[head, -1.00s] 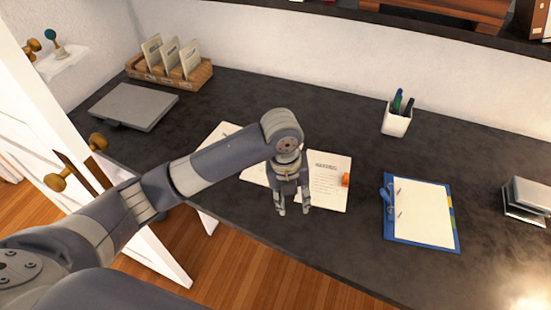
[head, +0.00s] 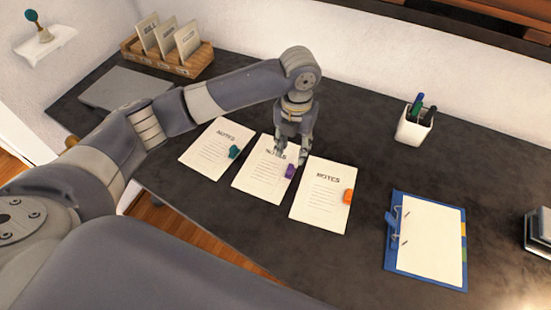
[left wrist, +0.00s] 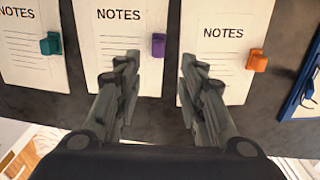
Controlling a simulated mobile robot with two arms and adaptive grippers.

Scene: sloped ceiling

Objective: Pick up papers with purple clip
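The papers with the purple clip (head: 265,180) lie flat on the desk, in the middle of three similar stacks headed NOTES. The purple clip (head: 290,171) is on their right edge and also shows in the left wrist view (left wrist: 158,46). My left gripper (head: 291,155) is open and empty, pointing down above the back right part of these papers, close to the clip. In the left wrist view its two fingers (left wrist: 160,65) are apart, with the clip just beyond the gap between the tips. The gripper hides part of the heading in the head view. My right gripper is out of view.
Papers with a teal clip (head: 212,150) lie to the left, papers with an orange clip (head: 320,205) to the right. A blue clipboard (head: 393,262), a pen cup (head: 412,128), a grey laptop-like slab (head: 125,88) and a wooden file holder (head: 185,64) stand farther off.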

